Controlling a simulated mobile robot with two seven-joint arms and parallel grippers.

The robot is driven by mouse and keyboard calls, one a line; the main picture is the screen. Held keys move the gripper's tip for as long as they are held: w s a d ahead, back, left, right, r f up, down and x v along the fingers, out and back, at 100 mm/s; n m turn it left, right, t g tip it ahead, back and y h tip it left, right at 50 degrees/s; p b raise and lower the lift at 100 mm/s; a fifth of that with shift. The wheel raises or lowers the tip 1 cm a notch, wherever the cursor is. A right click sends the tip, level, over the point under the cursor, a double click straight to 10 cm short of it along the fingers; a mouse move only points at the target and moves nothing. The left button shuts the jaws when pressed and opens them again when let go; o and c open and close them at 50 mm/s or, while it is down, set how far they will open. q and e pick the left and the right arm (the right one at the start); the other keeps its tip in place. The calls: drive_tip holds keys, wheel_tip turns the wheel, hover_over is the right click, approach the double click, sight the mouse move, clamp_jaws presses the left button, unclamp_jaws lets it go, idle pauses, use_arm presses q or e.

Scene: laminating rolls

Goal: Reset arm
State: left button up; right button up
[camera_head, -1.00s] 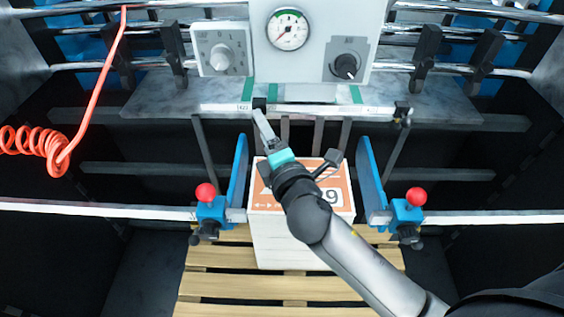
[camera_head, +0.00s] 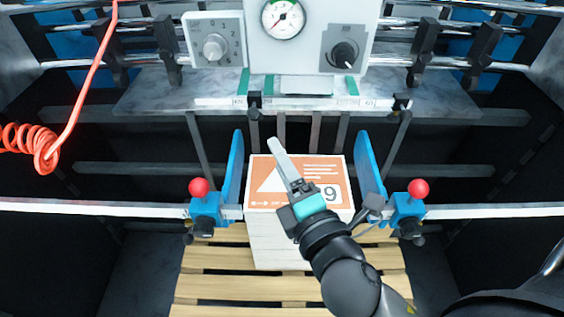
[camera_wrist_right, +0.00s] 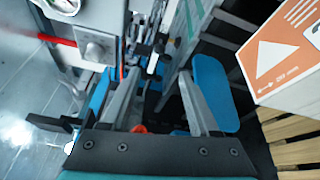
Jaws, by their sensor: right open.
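My right gripper (camera_head: 284,158) is in the head view, over the front part of a white stack with an orange printed top (camera_head: 262,178). Its arm comes in from the lower right. In the right wrist view the two fingers of the right gripper (camera_wrist_right: 152,100) stand apart with nothing held between them. The orange-topped stack also shows at the upper right of that view (camera_wrist_right: 275,62), beside the fingers. My left gripper is not in the head view.
The stack stands on a wooden pallet (camera_head: 215,285) between two blue side guides (camera_head: 233,170) with red knobs (camera_head: 199,188). Behind are a gauge panel (camera_head: 310,45) and metal rails. A red coiled hose (camera_head: 45,150) hangs at left. A white bar (camera_head: 90,208) crosses the front.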

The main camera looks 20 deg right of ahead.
idle(0.3)
drive_tip(key=s+d+f+m+g+b, duration=0.1)
drive_tip(key=s+f+m+g+b, duration=0.15)
drive_tip(key=f, duration=1.25)
drive_tip(key=s+d+f+m+g+b, duration=0.1)
drive_tip(key=s+f+m+g+b, duration=0.2)
drive_tip(key=f, duration=1.2)
drive_tip(key=s+f+m+g+b, duration=0.1)
drive_tip(key=f+m+g+b, duration=0.2)
drive_tip(key=f, duration=1.2)
drive_tip(key=s+d+f+m+g+b, duration=0.3)
drive_tip(key=s+f+m+g+b, duration=0.5)
drive_tip(key=s+f, duration=1.6)
drive_tip(key=shift+s+f+m, duration=0.4)
drive_tip(key=shift+f+m, duration=0.25)
drive_tip(key=shift+f, duration=0.25)
drive_tip(key=shift+c, duration=1)
